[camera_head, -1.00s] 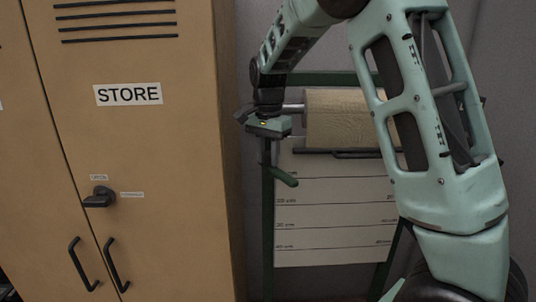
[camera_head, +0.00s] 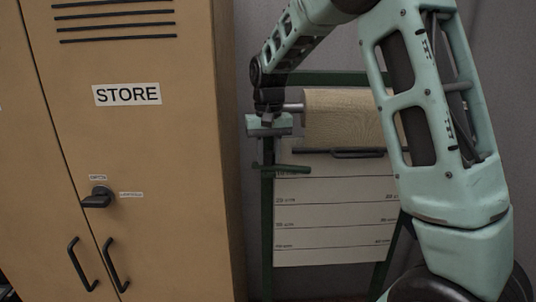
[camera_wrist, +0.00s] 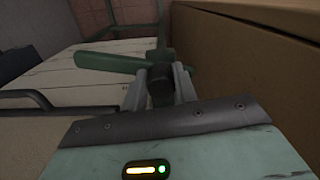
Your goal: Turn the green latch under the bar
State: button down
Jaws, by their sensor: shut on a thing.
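The green latch (camera_head: 290,168) sits on the left post of the roll stand, below the dark bar (camera_head: 350,154). In the head view its long arm points right and is almost level. In the wrist view the latch (camera_wrist: 105,64) reaches left from its pivot, with a short end beyond. My gripper (camera_wrist: 159,88) is shut on a dark part at the latch's pivot, between its two grey fingers. In the head view my gripper (camera_head: 268,140) is at the top of the left post, just above the latch; its fingertips are hard to make out.
A paper roll (camera_head: 342,118) is mounted above the bar, and a ruled sheet (camera_head: 325,222) hangs below. A tan cabinet (camera_head: 180,200) marked STORE stands close on the left, with a dark handle (camera_head: 97,197). In the wrist view its side (camera_wrist: 255,50) is near my gripper.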

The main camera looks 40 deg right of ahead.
aim_at(270, 152)
jog(key=n, duration=0.4)
jog(key=shift+d+r+n, duration=0.1)
jog(key=shift+d+n, duration=0.1)
jog(key=shift+n, duration=2.1)
jog(key=shift+w, duration=0.1)
jog(key=c, duration=1.1)
grip_release()
notch_tip(270, 152, up, 17)
jog(key=b, duration=0.2)
jog(key=shift+r, duration=0.2)
